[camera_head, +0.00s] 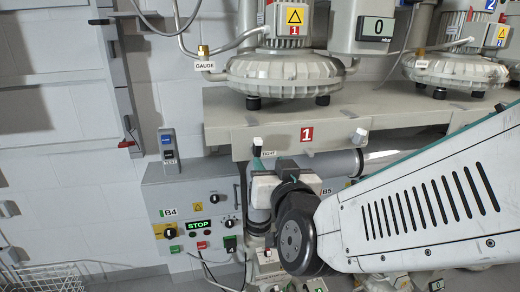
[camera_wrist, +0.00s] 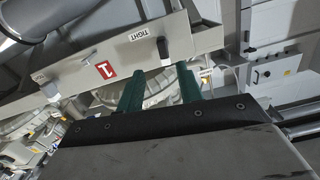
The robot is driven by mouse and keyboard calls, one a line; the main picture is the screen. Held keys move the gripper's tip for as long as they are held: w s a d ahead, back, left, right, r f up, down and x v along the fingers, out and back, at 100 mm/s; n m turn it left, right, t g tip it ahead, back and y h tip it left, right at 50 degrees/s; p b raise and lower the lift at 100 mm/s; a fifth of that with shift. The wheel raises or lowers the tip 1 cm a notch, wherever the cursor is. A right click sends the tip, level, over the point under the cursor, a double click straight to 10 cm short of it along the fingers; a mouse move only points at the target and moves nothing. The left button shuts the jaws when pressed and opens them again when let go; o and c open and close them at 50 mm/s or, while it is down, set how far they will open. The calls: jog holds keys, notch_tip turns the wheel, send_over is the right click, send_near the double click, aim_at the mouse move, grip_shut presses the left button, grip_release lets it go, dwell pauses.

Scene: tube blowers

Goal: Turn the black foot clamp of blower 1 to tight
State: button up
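The foot clamp of blower 1 is a small black lever (camera_wrist: 163,47) with a pale end, on the front of the grey shelf by the TIGHT label (camera_wrist: 140,35) in the wrist view. In the head view it shows small (camera_head: 257,146) at the shelf's left front, above its TIGHT label (camera_head: 270,153). My gripper (camera_wrist: 158,70) shows two green fingers, spread apart with nothing held. In the picture the clamp lies just beyond the fingertips, nearer the right finger; contact cannot be told. In the head view my wrist mostly hides the fingers. Blower 1 (camera_head: 285,75) stands on the shelf.
A second, white-ended clamp (camera_head: 358,136) is on the shelf front right of the red 1 plate (camera_head: 306,134). Control box B4 (camera_head: 190,207) with a lit STOP display is below left. A pipe (camera_head: 340,163) runs under the shelf.

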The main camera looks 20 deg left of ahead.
aim_at(258, 148)
jog(key=x, duration=0.7)
jog(key=shift+w+a+r, duration=0.2)
jog(key=shift+a, duration=0.25)
grip_shut()
